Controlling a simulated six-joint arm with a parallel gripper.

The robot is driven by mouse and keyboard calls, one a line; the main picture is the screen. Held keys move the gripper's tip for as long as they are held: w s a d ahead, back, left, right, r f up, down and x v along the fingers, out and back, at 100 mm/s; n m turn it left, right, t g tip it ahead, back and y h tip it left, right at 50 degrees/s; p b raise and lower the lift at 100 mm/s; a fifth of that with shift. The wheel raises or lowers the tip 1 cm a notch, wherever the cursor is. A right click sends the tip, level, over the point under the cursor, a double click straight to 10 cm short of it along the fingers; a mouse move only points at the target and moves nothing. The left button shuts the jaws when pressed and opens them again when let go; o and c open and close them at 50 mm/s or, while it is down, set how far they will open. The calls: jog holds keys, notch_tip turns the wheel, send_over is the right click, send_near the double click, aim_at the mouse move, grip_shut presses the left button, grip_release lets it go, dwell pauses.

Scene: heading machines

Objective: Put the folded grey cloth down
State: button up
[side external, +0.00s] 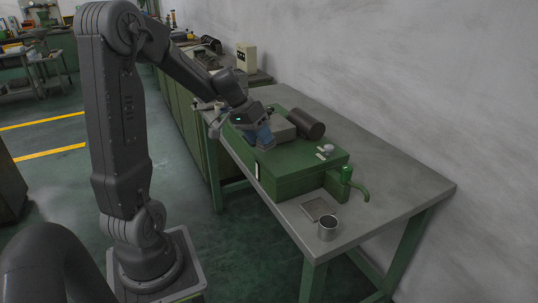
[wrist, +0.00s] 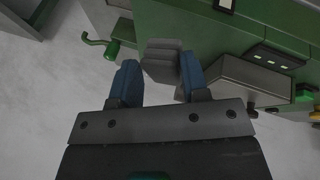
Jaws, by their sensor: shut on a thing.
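The folded grey cloth (wrist: 162,60) is a small layered pad between the two blue fingers of my gripper (wrist: 160,80) in the wrist view. My gripper is shut on it, and the cloth sticks out past the fingertips. In the side view my gripper (side external: 263,137) is low over the green machine (side external: 305,172), close beside a grey block (side external: 280,127) on its top. The cloth cannot be made out clearly in that view. Whether it touches the surface below cannot be told.
The machine stands on a grey workbench (side external: 400,185). A dark cylinder (side external: 306,123) lies on the machine, and a green curved handle (side external: 358,186) juts from its near end. A flat plate (side external: 319,208) and a metal cup (side external: 328,230) occupy the bench's near corner. The right side is bare.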

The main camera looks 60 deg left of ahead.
jog(key=shift+w+d+f, duration=0.7)
jog(key=shift+w+f, duration=0.15)
jog(key=shift+w, duration=0.2)
jog(key=shift+f, duration=1.9)
jog(key=shift+f, duration=0.1)
jog(key=o, duration=1.2)
